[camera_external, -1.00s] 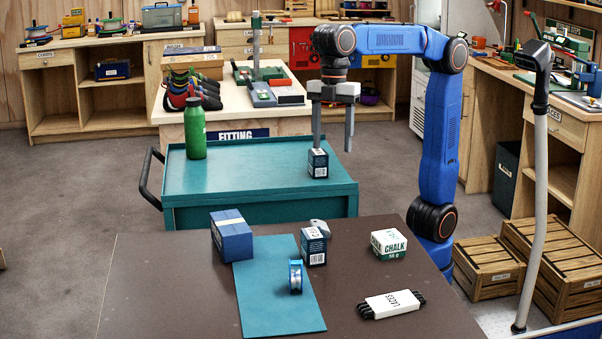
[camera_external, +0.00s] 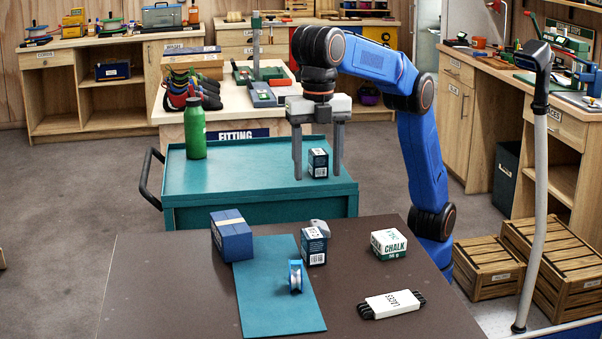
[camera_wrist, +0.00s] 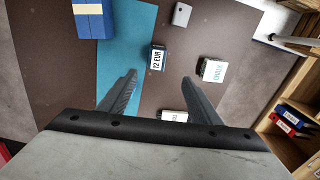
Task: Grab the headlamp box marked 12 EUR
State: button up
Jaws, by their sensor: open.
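The headlamp box marked 12 EUR (camera_wrist: 157,57) is small, dark and white, with its label readable in the wrist view, just beyond my fingertips. In the external view a dark box (camera_external: 314,245) stands on the brown table, at the right edge of the teal mat. A similar dark box (camera_external: 318,163) stands on the teal trolley; its price cannot be read. My gripper (camera_external: 318,177) is open and empty, pointing down, raised above the surfaces. It also shows in the wrist view (camera_wrist: 158,80), with its fingers spread and nothing between them.
On the brown table (camera_external: 180,290) are a blue box (camera_external: 232,236), a blue-rimmed spool (camera_external: 296,277), a grey rounded item (camera_external: 321,226) close behind the dark box, a chalk box (camera_external: 389,244) and a laces pack (camera_external: 391,304). A green bottle (camera_external: 195,128) stands on the trolley (camera_external: 240,175).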

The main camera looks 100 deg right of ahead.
send_near(314, 232)
jog(key=f, duration=0.5)
jog(key=shift+s+f, duration=0.2)
jog(key=shift+s, duration=0.15)
jog(key=f, duration=0.4)
jog(key=shift+w+a+f, duration=0.1)
jog(key=shift+w, duration=0.3)
jog(key=shift+f, duration=0.7)
jog(key=c, duration=1.2)
